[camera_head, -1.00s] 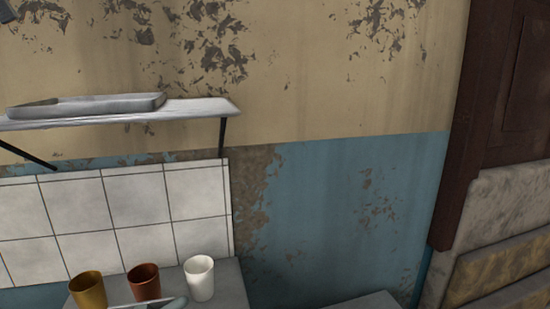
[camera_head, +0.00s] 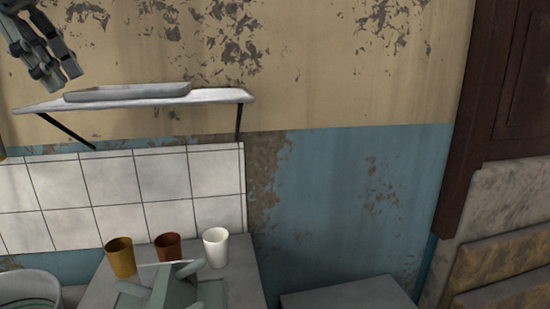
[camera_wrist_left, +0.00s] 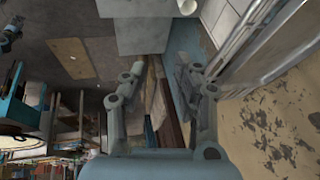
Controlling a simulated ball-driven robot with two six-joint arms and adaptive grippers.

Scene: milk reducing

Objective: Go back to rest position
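My left gripper (camera_head: 58,80) is raised at the top left of the head view, in front of the wall and above the shelf's left end. In the left wrist view my left gripper (camera_wrist_left: 160,75) has its two fingers apart, with nothing held between them. My right gripper is not in view. A yellow cup (camera_head: 120,257), a brown cup (camera_head: 168,248) and a white cup (camera_head: 215,247) stand upright in a row on the grey counter (camera_head: 243,281), well below my left gripper.
A wall shelf (camera_head: 225,96) holds a grey tray (camera_head: 130,92). A pale green-grey object (camera_head: 180,290), unclear in kind, is at the counter's front. A white round container (camera_head: 30,286) is at lower left. Another grey surface (camera_head: 345,294) is at lower right. The wall's middle is clear.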

